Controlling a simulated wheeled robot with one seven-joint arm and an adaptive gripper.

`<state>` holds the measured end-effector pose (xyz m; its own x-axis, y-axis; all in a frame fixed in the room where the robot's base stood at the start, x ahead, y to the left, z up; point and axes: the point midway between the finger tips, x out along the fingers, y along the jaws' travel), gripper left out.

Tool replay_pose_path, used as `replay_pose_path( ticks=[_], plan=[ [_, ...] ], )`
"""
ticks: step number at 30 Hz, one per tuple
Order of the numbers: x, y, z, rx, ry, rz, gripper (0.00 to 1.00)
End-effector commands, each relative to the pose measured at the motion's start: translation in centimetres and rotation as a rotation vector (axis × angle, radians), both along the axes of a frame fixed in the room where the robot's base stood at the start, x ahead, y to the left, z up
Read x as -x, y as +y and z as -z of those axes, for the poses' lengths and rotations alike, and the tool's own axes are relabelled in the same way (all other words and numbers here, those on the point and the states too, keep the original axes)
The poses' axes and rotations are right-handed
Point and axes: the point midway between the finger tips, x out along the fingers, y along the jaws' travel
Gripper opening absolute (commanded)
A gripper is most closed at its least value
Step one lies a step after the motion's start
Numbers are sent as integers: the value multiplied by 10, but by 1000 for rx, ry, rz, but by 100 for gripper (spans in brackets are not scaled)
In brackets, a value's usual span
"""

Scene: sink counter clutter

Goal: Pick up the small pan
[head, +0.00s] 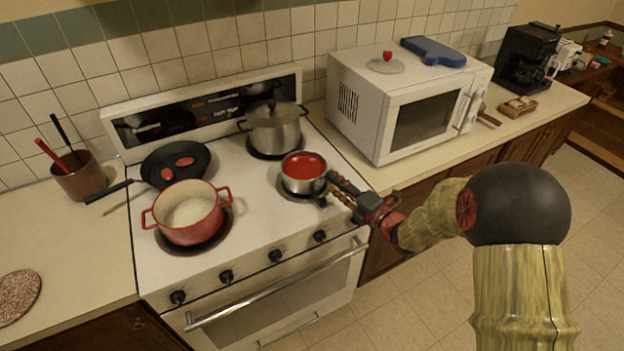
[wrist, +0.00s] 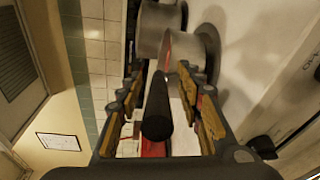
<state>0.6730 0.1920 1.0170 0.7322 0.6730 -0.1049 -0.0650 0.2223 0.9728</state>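The small pan (head: 303,185) is a steel saucepan with red contents, standing on the front right burner of the white stove. It also shows at the top of the wrist view (wrist: 183,48). Its black handle (wrist: 157,108) points toward my gripper. My gripper (head: 338,193) is at the pan's right side, by the handle. In the wrist view, its fingers (wrist: 162,85) are apart, one on each side of the handle, with gaps visible. Part of the handle is hidden by the fingers in the head view.
A steel pot (head: 273,130) with a lid stands behind the small pan. A red pot (head: 190,222) and a black frying pan (head: 160,160) are on the left burners. A white microwave (head: 365,115) stands on the counter to the right. The stove's middle is clear.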

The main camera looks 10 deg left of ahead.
Motion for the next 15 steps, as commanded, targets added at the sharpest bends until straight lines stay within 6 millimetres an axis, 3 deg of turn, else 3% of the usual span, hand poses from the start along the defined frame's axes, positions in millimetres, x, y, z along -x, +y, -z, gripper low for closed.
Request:
replay_pose_path(
  ticks=[6,15],
  plan=[
    [-2,1,-1,0,0,1,36],
    [-2,1,-1,-1,-1,0,20]
  ],
)
